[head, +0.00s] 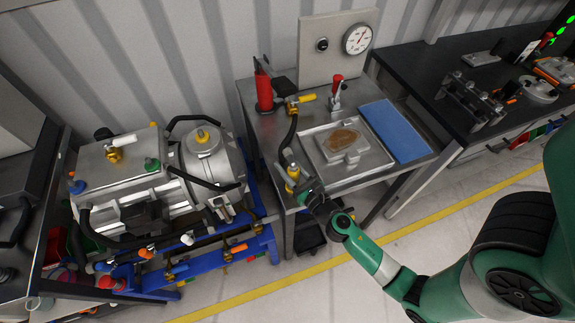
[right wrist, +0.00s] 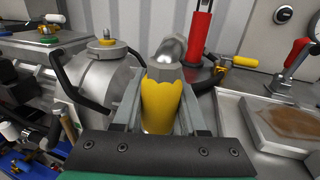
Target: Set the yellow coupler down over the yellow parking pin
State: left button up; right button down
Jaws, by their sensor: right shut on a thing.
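The yellow coupler (head: 292,171) is at the front left corner of the steel bench (head: 345,185), at the end of a black hose. In the right wrist view the coupler (right wrist: 161,100) stands upright between the fingers, with a grey metal elbow on top. My right gripper (head: 301,187) is shut on it, reaching in from the right. I cannot make out the yellow parking pin apart from the coupler; whether it is under the coupler is hidden. My left gripper is not in view.
A red cylinder (head: 264,90) and a red-handled clamp (head: 336,92) stand at the back of the bench. A tray with a brown-topped part (head: 343,140) and a blue mat (head: 395,130) lie to the right. The drive unit (head: 125,180) on its blue frame is to the left.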

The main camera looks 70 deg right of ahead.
jog(key=shift+f+b, duration=0.3)
dwell(0.4)
jog(key=shift+c, duration=1.8)
grip_release()
jog(key=b+v, duration=0.3)
jog(key=v, duration=0.8)
jog(key=shift+s+b, duration=0.3)
jog(key=shift+a, duration=0.15)
